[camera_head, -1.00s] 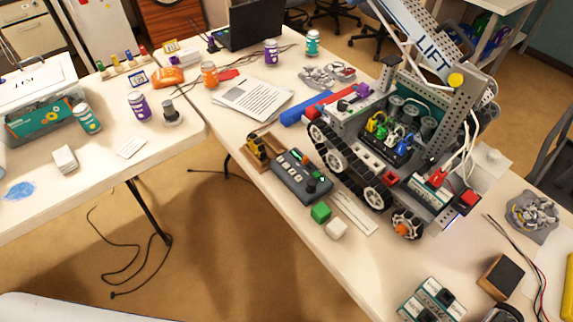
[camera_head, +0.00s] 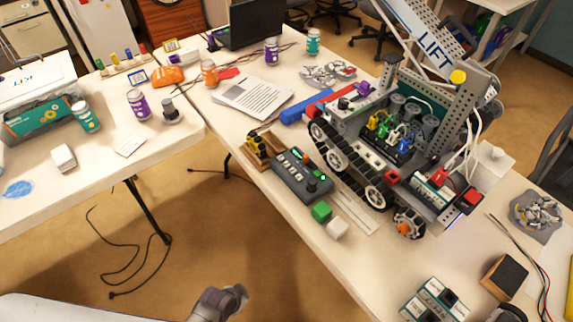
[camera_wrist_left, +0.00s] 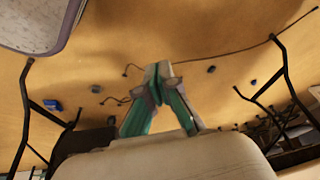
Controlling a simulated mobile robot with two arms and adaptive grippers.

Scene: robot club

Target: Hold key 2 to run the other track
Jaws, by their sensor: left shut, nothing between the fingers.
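A dark grey control box (camera_head: 290,181) with small coloured keys and a black knob lies on the table in front of the robot. I cannot read which key is 2. The tracked robot (camera_head: 385,140) stands behind it, with a black-and-white track (camera_head: 345,165) on its near side. My left gripper (camera_head: 240,292) shows at the bottom edge, over the floor, below the table edge and well apart from the control box. In the left wrist view its teal-and-grey fingers (camera_wrist_left: 160,76) meet, with nothing between them. My right gripper is not in view.
Table legs and cables (camera_head: 110,260) are below.

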